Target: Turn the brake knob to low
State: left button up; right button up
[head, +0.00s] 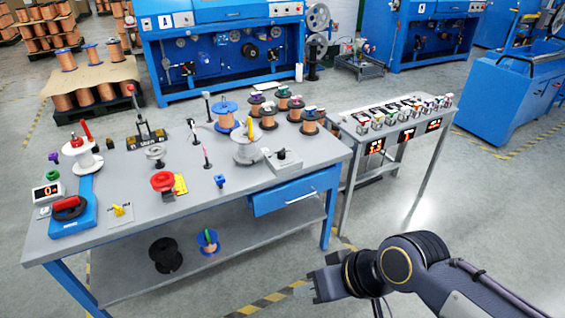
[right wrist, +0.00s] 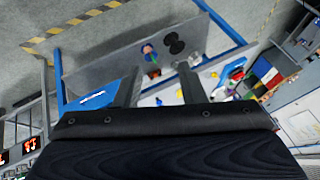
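The brake knob is not clearly marked. A red round knob (head: 162,182) stands beside a yellow plate on the grey workbench (head: 135,235). A blue unit (head: 75,222) with a red and black dial (head: 68,207) sits at the bench's near left corner. I cannot tell which is the brake knob, nor read its setting. My right gripper (head: 318,287) is off the bench's right front, well apart from both. In the right wrist view its two fingers (right wrist: 160,85) stand apart with nothing held between them. My left gripper is not in view.
Spools, posts and a grey box (head: 282,160) stand on the bench. A black spool (head: 166,254) and a blue spool (head: 207,241) are on its lower shelf. A smaller table (head: 372,145) with displays stands to the right. The floor in front is clear.

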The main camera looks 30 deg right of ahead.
aim_at(281, 154)
jog(key=i+l+u, duration=0.1)
jog(key=i+l, duration=0.2)
jog(key=i+l+u, duration=0.1)
jog(key=i+l, duration=0.2)
jog(key=l, duration=0.15)
jog(key=i+l, duration=0.25)
jog(key=l, duration=0.15)
jog(key=i+l+u, duration=0.15)
jog(key=i+l, duration=0.15)
jog(key=i+l+u, duration=0.1)
jog(key=i+l, duration=0.15)
jog(key=l, duration=0.3)
